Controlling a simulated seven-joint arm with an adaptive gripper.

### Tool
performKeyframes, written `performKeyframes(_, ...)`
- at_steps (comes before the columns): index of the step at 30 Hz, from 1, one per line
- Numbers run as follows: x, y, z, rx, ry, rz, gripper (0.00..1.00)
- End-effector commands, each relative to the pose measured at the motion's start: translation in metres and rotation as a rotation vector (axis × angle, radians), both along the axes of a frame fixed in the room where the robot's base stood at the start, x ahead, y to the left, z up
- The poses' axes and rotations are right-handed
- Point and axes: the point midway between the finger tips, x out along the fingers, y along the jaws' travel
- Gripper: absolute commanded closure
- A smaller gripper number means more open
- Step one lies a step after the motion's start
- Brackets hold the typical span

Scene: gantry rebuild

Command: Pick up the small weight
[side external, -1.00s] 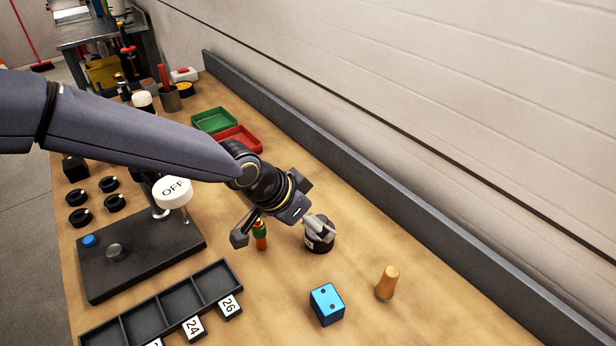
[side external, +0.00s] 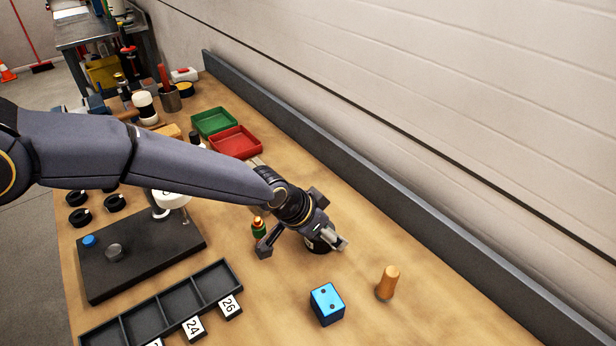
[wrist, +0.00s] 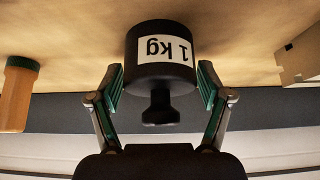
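The small weight (wrist: 160,65) is a black cylinder with a narrow knob and a white "1 kg" label, which reads upside down in the wrist view. In the side external view the weight (side external: 317,245) stands on the bench, mostly hidden by my gripper (side external: 303,246). In the wrist view my gripper (wrist: 158,72) is open, with one finger on each side of the weight. The knob points toward the palm. A narrow gap seems to show at each finger, though contact is hard to judge.
An orange-and-green object (side external: 259,228) stands close left of my gripper. A blue cube (side external: 327,304) and a wooden peg (side external: 388,283) stand nearer the camera. A black compartment tray (side external: 160,306) lies front left. A dark wall rail (side external: 400,190) runs along the right.

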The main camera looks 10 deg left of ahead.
Motion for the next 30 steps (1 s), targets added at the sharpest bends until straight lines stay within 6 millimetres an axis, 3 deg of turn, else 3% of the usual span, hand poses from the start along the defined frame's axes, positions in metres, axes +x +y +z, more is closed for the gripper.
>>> performKeyframes(2, 0.0, 0.0001, 0.0002, 0.0, 0.0, 0.0, 0.34)
performKeyframes(21, -0.0001, 0.0, 0.0003, 0.0, 0.0, 0.0, 1.0)
performKeyframes(30, 0.0014, -0.0014, 0.0036, -0.006, -0.006, 0.0, 1.0)
